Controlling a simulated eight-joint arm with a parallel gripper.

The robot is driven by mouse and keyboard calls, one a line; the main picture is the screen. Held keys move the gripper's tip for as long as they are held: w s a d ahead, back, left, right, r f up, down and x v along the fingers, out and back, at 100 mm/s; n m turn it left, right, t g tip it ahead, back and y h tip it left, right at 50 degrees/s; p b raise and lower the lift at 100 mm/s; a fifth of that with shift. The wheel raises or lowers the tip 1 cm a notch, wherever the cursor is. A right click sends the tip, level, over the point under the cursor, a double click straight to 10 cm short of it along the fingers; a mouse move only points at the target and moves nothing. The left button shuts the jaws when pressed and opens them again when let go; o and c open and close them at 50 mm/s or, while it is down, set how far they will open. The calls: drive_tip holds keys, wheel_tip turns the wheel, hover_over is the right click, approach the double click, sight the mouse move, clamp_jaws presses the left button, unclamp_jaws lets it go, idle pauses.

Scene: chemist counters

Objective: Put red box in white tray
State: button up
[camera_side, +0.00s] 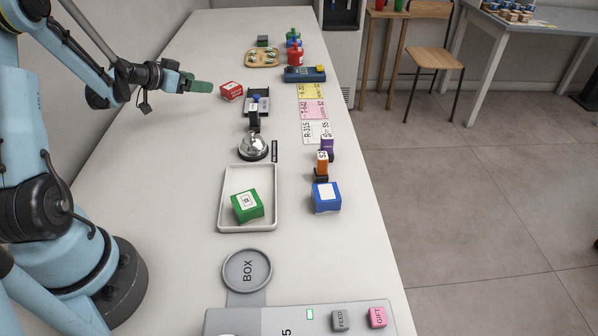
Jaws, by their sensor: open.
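The red box (231,91) with a white label lies on the counter near the far left. My gripper (208,87) is open just left of it, its green fingers pointing toward it. From this angle I cannot tell whether a finger touches the box. The white tray (225,196) lies nearer the camera, in the middle of the counter. A green box (247,206) with a white label is in the tray.
A silver bell (253,147) and a dark stamp-like device (257,101) stand between the red box and tray. A blue box (326,197), an orange bottle (321,165) and a purple bottle (327,147) stand right of the tray.

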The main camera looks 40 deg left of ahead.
sight(229, 87)
drive_tip(key=x, duration=1.2)
drive_tip(key=shift+a, duration=0.2)
drive_tip(key=c, duration=1.2)
drive_tip(key=shift+r, duration=0.1)
